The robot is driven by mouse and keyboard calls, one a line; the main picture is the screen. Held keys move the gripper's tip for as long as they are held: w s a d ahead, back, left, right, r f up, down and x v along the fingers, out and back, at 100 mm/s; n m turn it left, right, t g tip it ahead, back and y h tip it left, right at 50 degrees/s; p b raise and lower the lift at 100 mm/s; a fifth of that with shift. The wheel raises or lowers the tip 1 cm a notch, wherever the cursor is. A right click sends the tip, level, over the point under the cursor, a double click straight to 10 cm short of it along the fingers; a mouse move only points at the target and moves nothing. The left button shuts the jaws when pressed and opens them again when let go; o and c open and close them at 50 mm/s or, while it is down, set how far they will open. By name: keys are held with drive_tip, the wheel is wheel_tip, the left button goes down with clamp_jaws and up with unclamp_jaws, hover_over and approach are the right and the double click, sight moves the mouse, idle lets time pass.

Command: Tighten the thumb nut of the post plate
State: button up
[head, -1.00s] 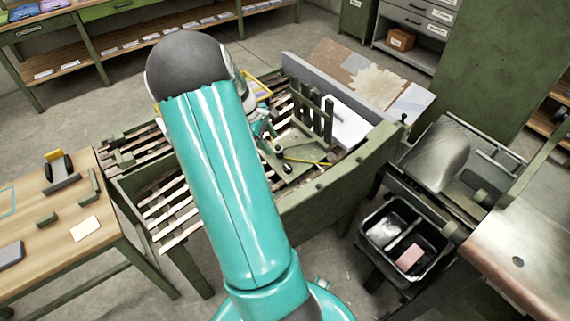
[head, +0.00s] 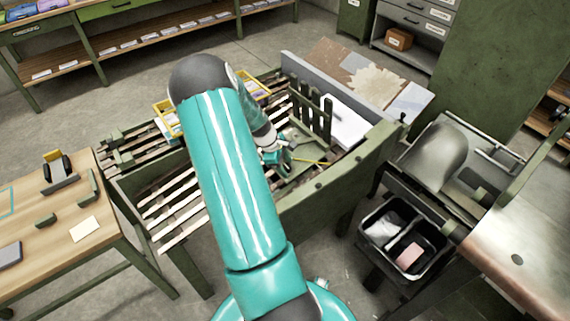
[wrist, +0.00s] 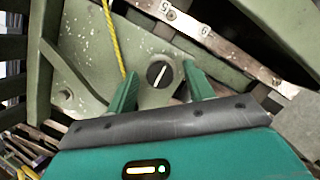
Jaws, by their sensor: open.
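The thumb nut (wrist: 159,74) is a round dark knob with a pale line across its face, in the middle of the wrist view. It sits on the rounded end of the green post plate (wrist: 157,97). My gripper (wrist: 160,68) is open, with one green finger on each side of the nut. I cannot tell whether either finger touches it. In the head view my gripper (head: 276,158) is low over the slatted bench, and the nut is hidden there.
A yellow cord (wrist: 113,38) runs beside the nut. A metal strip with numbers (wrist: 205,33) crosses the upper right. In the head view, a slatted green rack (head: 316,112) stands close behind my gripper, and a yellow-rimmed tray (head: 250,84) lies behind my arm.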

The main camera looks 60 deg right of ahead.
drive_tip(key=c, duration=1)
drive_tip(key=shift+o, duration=0.2)
drive_tip(key=shift+m, duration=0.3)
drive_tip(key=m+y, duration=0.1)
drive_tip(key=m, duration=0.3)
drive_tip(key=shift+d, duration=0.15)
drive_tip(key=m+y, duration=0.1)
drive_tip(key=m, duration=0.4)
drive_tip(key=shift+r+t, duration=0.1)
drive_tip(key=shift+t, duration=0.2)
drive_tip(key=m+t+y, duration=0.1)
drive_tip(key=m, duration=0.3)
drive_tip(key=shift+s+d, duration=0.1)
drive_tip(key=shift+d, duration=0.05)
drive_tip(key=shift+m+t+y, duration=0.3)
drive_tip(key=shift+m+t, duration=0.2)
drive_tip(key=shift+m, duration=1.7)
